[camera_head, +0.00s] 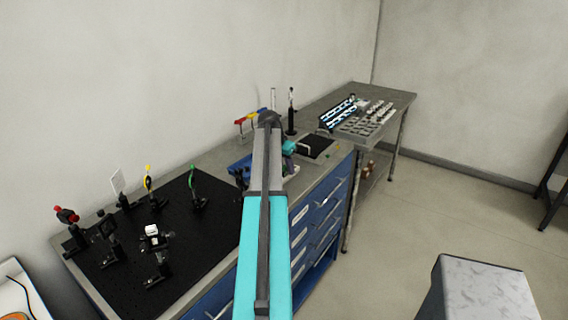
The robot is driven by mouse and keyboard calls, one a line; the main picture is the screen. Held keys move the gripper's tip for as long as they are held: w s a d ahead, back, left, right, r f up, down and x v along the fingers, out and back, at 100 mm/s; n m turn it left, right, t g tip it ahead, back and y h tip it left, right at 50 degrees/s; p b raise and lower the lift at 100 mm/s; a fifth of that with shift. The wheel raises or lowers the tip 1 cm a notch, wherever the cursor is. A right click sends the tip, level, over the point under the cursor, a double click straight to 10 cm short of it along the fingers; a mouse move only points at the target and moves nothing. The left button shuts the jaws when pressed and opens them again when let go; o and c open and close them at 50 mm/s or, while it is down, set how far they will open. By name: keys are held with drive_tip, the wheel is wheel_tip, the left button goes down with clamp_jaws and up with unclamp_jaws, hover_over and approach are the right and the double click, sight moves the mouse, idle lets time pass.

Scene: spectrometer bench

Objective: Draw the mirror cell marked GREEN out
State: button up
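A green-marked mount (196,187) stands upright on a black post on the black breadboard (205,245), near its right end. It looks like the mirror cell marked GREEN, but no lettering is readable. My teal and grey arm reaches away over the bench, to the right of this mount. A teal part of my wrist (289,147) shows beyond the breadboard. My fingertips cannot be made out, and the arm hides part of the bench there. I cannot tell whether my gripper is open or holds anything.
A yellow-marked mount (148,180), a red-marked mount (67,215), a white card (118,182) and other black mounts share the breadboard. A side table (395,95) with trays of small parts stands at the back right. A grey-topped block (485,290) stands front right. Open floor lies between.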

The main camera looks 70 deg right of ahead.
sight(285, 165)
drive_tip(key=shift+f, duration=0.1)
drive_tip(key=shift+c, duration=0.6)
clamp_jaws()
drive_tip(key=shift+r+p, duration=0.8)
drive_tip(key=shift+r, duration=0.95)
